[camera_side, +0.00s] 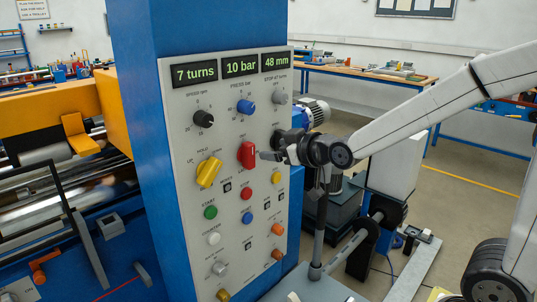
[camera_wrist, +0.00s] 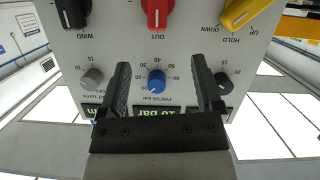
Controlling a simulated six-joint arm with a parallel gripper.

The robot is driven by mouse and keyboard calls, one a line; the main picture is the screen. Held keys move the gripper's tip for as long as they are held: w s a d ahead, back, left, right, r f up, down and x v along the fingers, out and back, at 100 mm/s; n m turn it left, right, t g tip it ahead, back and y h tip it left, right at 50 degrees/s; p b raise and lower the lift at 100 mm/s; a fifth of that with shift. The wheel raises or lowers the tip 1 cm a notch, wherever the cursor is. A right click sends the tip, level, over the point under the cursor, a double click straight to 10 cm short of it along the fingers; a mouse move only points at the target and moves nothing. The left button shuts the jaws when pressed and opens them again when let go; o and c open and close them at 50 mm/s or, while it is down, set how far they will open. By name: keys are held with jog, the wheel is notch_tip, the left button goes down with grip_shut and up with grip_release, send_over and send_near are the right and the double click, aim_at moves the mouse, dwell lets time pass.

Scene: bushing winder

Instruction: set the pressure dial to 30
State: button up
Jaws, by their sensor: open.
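The pressure dial is a round blue knob (camera_side: 246,106) labelled PRESS bar, in the middle of the panel's top row. The green display above it (camera_side: 240,64) reads 10 bar. In the wrist view, which is upside down, the blue dial (camera_wrist: 156,80) appears between my fingers, with scale numbers such as 30 and 40 around it. My gripper (camera_side: 266,156) is open and empty. In the side view its tips show lower than the dial, just right of the red knob (camera_side: 247,154). In the wrist view my two fingers (camera_wrist: 160,66) frame the dial without visible contact.
A black speed knob (camera_side: 203,119) and a grey stop knob (camera_side: 279,98) flank the dial. The yellow hold knob (camera_side: 209,172) sits below left. Several coloured buttons and knobs fill the lower panel. A motor (camera_side: 314,112) stands right behind the panel.

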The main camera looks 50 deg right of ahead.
aim_at(251, 108)
notch_tip(251, 108, up, 7)
jog(key=w+t, duration=0.1)
jog(key=t, duration=0.2)
jog(key=shift+w+d+n, duration=0.15)
jog(key=shift+w+n, duration=0.05)
jog(key=shift+n, duration=0.1)
jog(key=shift+w+r, duration=0.1)
jog(key=shift+w, duration=0.05)
jog(key=shift+w+d, duration=0.1)
jog(key=shift+w, duration=3.65)
grip_shut()
